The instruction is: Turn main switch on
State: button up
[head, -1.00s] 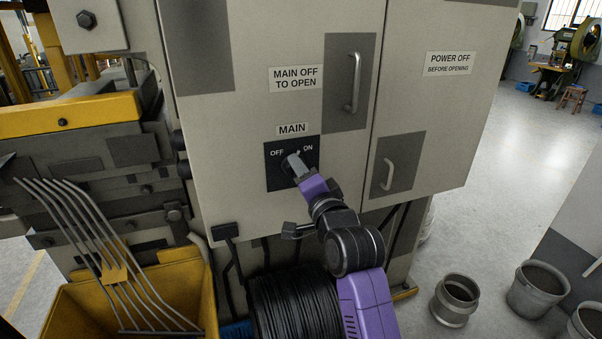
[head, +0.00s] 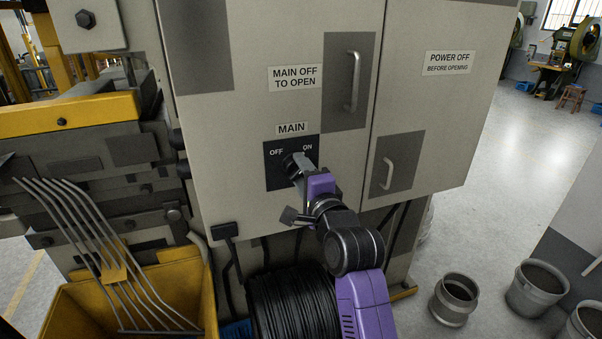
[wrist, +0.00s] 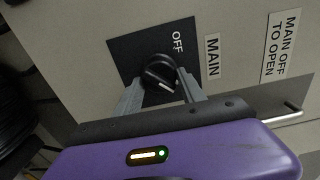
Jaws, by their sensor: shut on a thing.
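The main switch is a round black knob (wrist: 158,70) on a dark square plate (head: 276,180), under a MAIN label (head: 291,128) on the grey cabinet door. OFF is printed at the plate's upper left and ON at its upper right. My gripper (head: 297,162) is at the plate and covers most of the knob in the head view. In the wrist view my gripper (wrist: 159,80) has one grey finger on each side of the knob, shut on it. The knob's white pointer mark aims down and right there, away from OFF. The ON label is hidden in that view.
A door handle (head: 353,82) is above right of the switch, another handle (head: 387,174) lower right. A black cable coil (head: 293,305) stands below my arm. A yellow bin (head: 180,290) with bent rods is at left. Grey pots (head: 455,300) stand on the floor at right.

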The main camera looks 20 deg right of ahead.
jog(key=o, duration=1.3)
jog(key=shift+o, duration=0.2)
jog(key=s+b, duration=0.1)
jog(key=s, duration=0.6)
jog(key=shift+s+b, duration=0.4)
